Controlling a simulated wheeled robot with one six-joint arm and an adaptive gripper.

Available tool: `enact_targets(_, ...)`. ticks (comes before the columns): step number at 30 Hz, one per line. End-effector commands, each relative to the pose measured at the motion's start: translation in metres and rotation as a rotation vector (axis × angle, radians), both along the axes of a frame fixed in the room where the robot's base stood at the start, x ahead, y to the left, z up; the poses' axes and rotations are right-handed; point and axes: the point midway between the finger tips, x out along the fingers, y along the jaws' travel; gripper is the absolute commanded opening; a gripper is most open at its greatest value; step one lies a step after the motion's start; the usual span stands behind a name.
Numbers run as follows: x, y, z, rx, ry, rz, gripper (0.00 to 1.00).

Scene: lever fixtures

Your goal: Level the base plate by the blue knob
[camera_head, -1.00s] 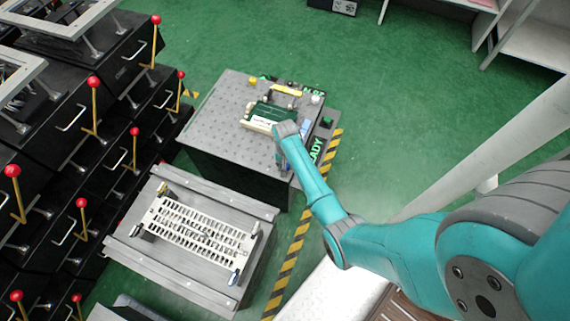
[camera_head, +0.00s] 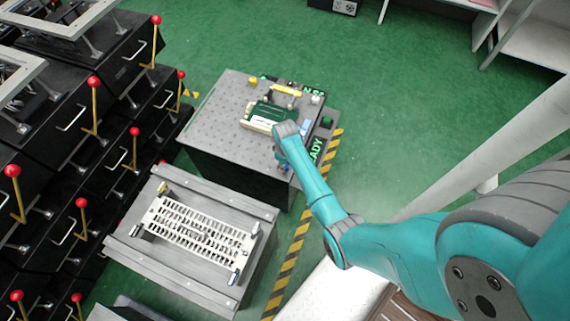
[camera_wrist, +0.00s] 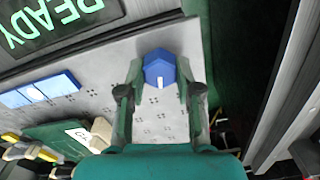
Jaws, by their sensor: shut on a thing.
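The blue knob (camera_wrist: 159,68), with a white mark on its near face, sits at the edge of the grey dotted base plate (camera_wrist: 108,62) in the wrist view. My gripper (camera_wrist: 160,80) has one finger on each side of the knob and is shut on it. In the head view the base plate (camera_head: 215,110) tops a dark cabinet, and my gripper (camera_head: 283,163) is at its right front corner. The knob is mostly hidden there by my arm. I cannot tell the plate's exact tilt.
A green device (camera_head: 268,116) and a blue block (camera_head: 305,127) stand on the plate. A green READY display (camera_head: 316,149) is beside it. A grey bench with a white slotted rack (camera_head: 200,232) stands in front. Black cabinets with red-knobbed levers (camera_head: 135,132) fill the left.

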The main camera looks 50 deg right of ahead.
Motion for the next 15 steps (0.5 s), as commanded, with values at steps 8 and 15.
enact_targets(8,-0.0006,0.0002,-0.0005,0.001,0.001,0.223,0.0)
enact_targets(15,-0.0007,0.0002,-0.0006,0.001,0.002,0.35,0.0)
